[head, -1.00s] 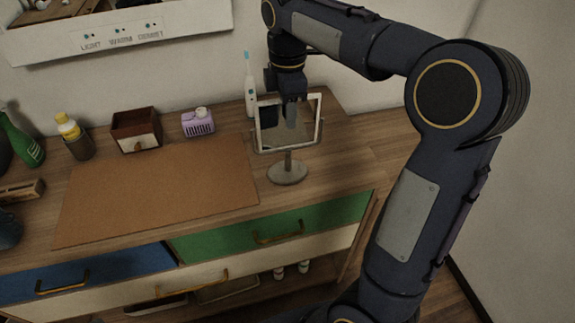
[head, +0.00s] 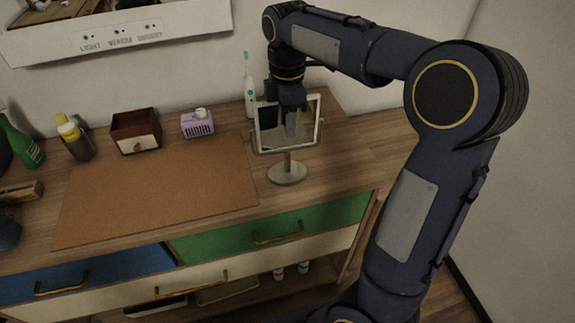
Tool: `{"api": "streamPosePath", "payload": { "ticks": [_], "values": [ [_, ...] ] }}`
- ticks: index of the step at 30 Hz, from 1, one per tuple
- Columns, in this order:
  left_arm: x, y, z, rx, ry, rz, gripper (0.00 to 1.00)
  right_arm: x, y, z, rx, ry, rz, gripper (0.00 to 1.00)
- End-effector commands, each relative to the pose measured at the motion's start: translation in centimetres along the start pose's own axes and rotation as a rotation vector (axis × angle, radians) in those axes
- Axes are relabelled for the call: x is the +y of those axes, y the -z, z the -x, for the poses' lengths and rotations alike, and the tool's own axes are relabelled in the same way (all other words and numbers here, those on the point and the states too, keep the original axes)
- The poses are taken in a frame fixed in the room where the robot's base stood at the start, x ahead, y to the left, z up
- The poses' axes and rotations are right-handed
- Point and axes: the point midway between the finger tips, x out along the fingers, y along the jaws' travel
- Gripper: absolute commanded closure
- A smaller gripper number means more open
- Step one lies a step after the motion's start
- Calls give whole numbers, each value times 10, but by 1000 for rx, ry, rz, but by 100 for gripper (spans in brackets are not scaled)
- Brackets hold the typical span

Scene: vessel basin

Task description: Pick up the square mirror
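The square mirror (head: 272,134) stands upright on a round base (head: 287,174) at the right part of the counter. It has a pale frame and a short stem. My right gripper (head: 291,122) points down at the mirror's upper edge, with a grey finger showing in front of the glass. The other finger is hidden, so I cannot tell how far apart the fingers are or whether they touch the frame. My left gripper is not in view.
An electric toothbrush (head: 248,86) stands behind the mirror's left side. A purple box (head: 197,123), a brown wooden box (head: 136,131), a yellow-capped bottle (head: 69,129) and a green bottle (head: 22,143) line the back. A brown mat (head: 160,190) lies clear left of the mirror.

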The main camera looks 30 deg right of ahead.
Motion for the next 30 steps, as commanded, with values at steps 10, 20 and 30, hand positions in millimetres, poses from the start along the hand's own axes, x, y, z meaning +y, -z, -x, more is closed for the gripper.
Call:
{"api": "streamPosePath", "payload": {
  "ticks": [10, 20, 30],
  "values": [
    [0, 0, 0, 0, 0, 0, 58, 0, 0, 0, 0, 1, 0, 87],
    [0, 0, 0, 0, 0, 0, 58, 0, 0, 0, 0, 1, 0, 100],
    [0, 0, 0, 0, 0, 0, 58, 0, 0, 0, 0, 1, 0, 100]
  ]
}}
